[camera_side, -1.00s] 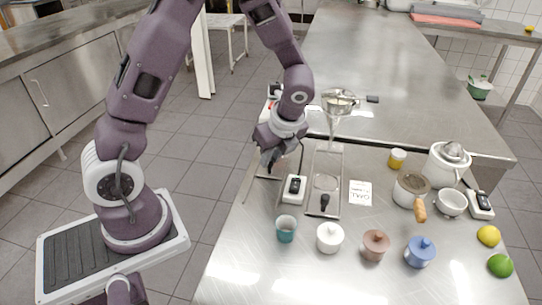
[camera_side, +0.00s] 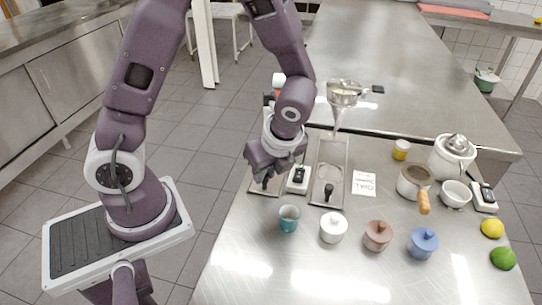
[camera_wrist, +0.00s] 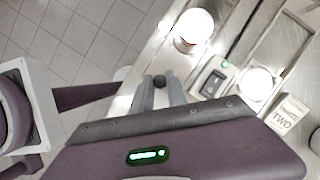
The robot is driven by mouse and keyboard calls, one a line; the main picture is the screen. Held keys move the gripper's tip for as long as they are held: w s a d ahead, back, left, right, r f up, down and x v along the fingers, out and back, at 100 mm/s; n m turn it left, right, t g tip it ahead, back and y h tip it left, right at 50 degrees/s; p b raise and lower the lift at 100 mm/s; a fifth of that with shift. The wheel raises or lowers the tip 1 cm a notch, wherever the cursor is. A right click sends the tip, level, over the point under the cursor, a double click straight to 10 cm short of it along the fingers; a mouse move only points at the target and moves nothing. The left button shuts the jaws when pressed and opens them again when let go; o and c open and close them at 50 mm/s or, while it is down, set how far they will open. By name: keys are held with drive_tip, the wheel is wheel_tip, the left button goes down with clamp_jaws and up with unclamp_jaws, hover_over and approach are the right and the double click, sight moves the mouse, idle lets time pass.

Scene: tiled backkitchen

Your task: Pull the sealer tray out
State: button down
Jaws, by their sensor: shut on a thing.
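The sealer tray (camera_side: 263,190) is a flat metal piece on the left edge of the steel table in the side view, partly hidden by my gripper. My gripper (camera_side: 266,178) points down over it and is shut on its dark knob. In the wrist view the dark round knob (camera_wrist: 158,80) sits between the tips of my two grey fingers (camera_wrist: 159,88). The sealer, with a white top (camera_side: 279,80) and a red part, stands behind my wrist and is mostly hidden; its white top also shows in the wrist view (camera_wrist: 192,26).
A switch box (camera_side: 298,179) stands close right of the sealer tray. Beyond it lie a second long metal tray (camera_side: 320,203) and a printed card (camera_side: 364,183). A teal cup (camera_side: 289,219) and several lidded pots stand along the front. Table left of the cup is clear.

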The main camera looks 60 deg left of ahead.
drive_tip(key=shift+s+d, duration=0.2)
drive_tip(key=shift+d, duration=0.15)
drive_tip(key=c, duration=1.3)
unclamp_jaws()
drive_tip(key=shift+r, duration=0.3)
drive_tip(key=v, duration=0.6)
drive_tip(key=shift+d+r, duration=0.2)
drive_tip(key=shift+r, duration=0.05)
